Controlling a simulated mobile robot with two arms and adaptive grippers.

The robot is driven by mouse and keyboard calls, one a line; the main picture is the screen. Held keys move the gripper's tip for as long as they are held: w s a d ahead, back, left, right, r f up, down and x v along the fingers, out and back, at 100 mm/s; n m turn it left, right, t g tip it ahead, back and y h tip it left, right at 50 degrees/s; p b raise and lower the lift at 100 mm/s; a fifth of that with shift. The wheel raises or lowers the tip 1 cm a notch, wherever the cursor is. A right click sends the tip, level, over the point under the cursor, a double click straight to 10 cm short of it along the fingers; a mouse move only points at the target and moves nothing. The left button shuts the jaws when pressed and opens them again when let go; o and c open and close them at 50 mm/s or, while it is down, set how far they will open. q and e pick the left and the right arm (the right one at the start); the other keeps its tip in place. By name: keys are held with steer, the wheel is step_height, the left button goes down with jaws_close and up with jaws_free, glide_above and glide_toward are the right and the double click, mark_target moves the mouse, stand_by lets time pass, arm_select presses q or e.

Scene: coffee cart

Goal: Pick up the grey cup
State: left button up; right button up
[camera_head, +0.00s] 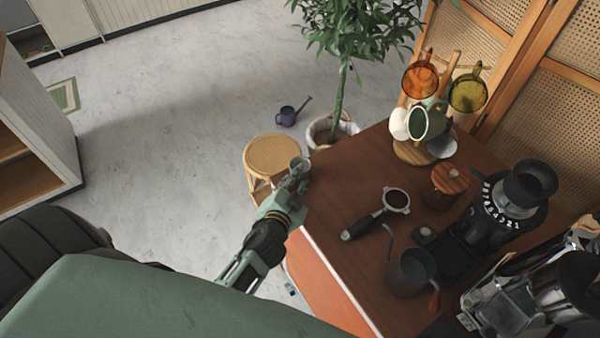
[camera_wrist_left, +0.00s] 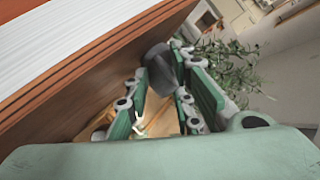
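The grey cup (camera_head: 300,166) shows small at the tip of my left gripper (camera_head: 294,180), near the far left edge of the brown table. In the left wrist view the grey cup (camera_wrist_left: 160,68) sits between the ends of the two green fingers (camera_wrist_left: 163,80), which appear closed on its sides. The fingers partly hide it. My right gripper is in neither view.
The brown table (camera_head: 345,195) bears a portafilter (camera_head: 396,200), a kettle (camera_head: 412,272), a grinder (camera_head: 510,200) and an espresso machine (camera_head: 510,295). A cup stand (camera_head: 412,152) with several coloured cups is at the back. A stool (camera_head: 272,153) and a plant (camera_head: 345,70) stand beyond the table.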

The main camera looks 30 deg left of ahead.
arm_select(q)
jaws_close()
stand_by(0.3)
